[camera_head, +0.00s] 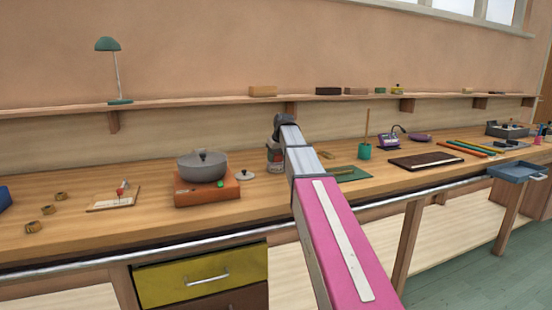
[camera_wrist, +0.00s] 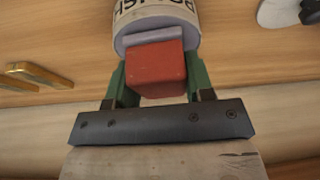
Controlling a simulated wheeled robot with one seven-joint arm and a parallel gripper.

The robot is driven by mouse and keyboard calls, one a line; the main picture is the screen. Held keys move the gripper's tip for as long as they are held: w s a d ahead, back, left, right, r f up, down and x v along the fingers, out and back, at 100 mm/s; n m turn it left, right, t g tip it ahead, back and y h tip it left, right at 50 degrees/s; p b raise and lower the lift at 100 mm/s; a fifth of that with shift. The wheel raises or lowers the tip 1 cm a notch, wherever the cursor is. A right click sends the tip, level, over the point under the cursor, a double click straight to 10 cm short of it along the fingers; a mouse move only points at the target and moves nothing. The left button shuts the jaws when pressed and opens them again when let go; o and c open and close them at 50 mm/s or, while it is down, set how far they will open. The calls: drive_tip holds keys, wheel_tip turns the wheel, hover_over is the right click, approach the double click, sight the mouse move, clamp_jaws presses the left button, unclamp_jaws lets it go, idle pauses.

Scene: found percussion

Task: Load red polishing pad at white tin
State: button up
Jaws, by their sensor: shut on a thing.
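The red polishing pad (camera_wrist: 155,72) is between the green fingers of my gripper (camera_wrist: 157,82) in the wrist view. My gripper is shut on it. A lilac-grey strip shows along the pad's far edge. The white tin (camera_wrist: 152,12), with dark lettering, is directly beyond the pad and partly hidden by it. I cannot tell whether pad and tin touch. In the head view the tin (camera_head: 274,158) stands on the workbench, below my wrist and partly hidden by my arm. The pad and fingers are not discernible there.
A shelf (camera_head: 220,99) runs behind.

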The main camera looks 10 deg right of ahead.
drive_tip(key=shift+r, duration=3.3)
